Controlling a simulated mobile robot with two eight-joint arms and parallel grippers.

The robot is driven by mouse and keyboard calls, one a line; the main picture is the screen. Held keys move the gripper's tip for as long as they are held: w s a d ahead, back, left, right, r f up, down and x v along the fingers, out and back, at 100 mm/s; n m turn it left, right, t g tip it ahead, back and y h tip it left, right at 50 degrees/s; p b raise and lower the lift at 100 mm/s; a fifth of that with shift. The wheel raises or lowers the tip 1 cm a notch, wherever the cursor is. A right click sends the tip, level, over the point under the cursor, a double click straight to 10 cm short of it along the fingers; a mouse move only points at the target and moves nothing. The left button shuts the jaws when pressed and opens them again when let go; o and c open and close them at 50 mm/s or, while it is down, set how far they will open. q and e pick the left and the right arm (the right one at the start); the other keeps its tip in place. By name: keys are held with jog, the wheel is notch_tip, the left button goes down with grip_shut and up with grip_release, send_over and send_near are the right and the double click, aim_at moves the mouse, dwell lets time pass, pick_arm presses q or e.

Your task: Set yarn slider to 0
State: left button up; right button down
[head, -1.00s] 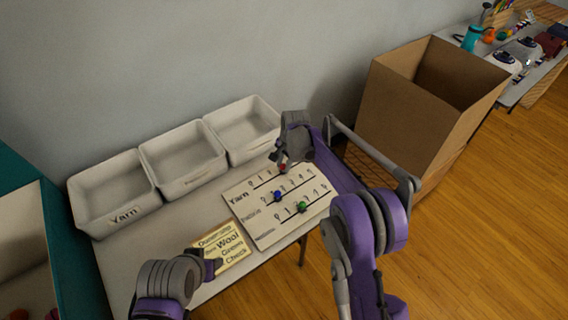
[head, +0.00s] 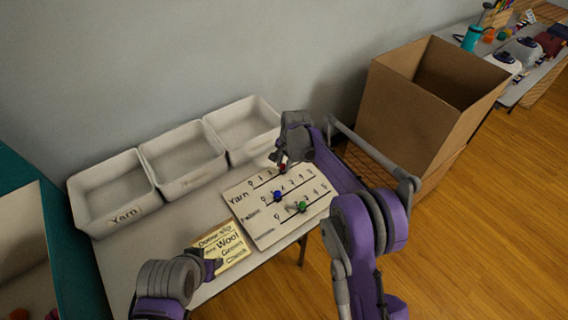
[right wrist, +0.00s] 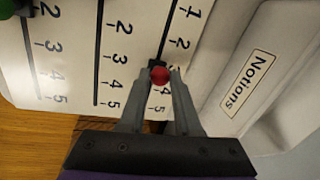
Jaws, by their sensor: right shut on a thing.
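The slider board (head: 262,236) lies on the table with a row marked Yarn at its top. The red knob (head: 283,168) sits on that row's track; in the right wrist view the red knob (right wrist: 159,75) is near the 3, whose numeral is mostly hidden. My right gripper (right wrist: 157,72) is shut on the red knob, and in the head view my right gripper (head: 282,162) partly covers it. The blue knob (head: 277,196) and green knob (head: 302,206) are on the lower rows. My left gripper (head: 214,265) is by the note card; its jaws are unclear.
A note card (head: 233,244) lies left of the board. Three white bins stand along the wall, including the Yarn bin (head: 125,215) and the Notions bin (right wrist: 225,105). A cardboard box (head: 405,115) stands right of the table.

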jog(key=s+a+b, duration=0.1)
jog(key=s+a, duration=0.1)
jog(key=a, duration=0.1)
jog(key=s+a, duration=0.2)
jog(key=a, duration=0.1)
jog(key=s+a+b, duration=0.1)
jog(key=s+a, duration=0.1)
jog(key=a, duration=0.1)
jog(key=shift+s+a+b, duration=0.15)
jog(key=shift+s+b, duration=0.15)
jog(key=shift+s, duration=0.05)
jog(key=shift+s+a, duration=0.3)
jog(key=shift+a, duration=0.05)
jog(key=c, duration=0.6)
grip_release()
jog(key=shift+s+a, duration=0.1)
jog(key=shift+a, duration=0.05)
jog(key=shift+c, duration=0.2)
jog(key=shift+r, duration=0.1)
jog(key=shift+r, duration=0.3)
notch_tip(320, 180, up, 10)
jog(key=s+d, duration=0.1)
jog(key=shift+s+d, duration=0.15)
jog(key=shift+d, duration=0.2)
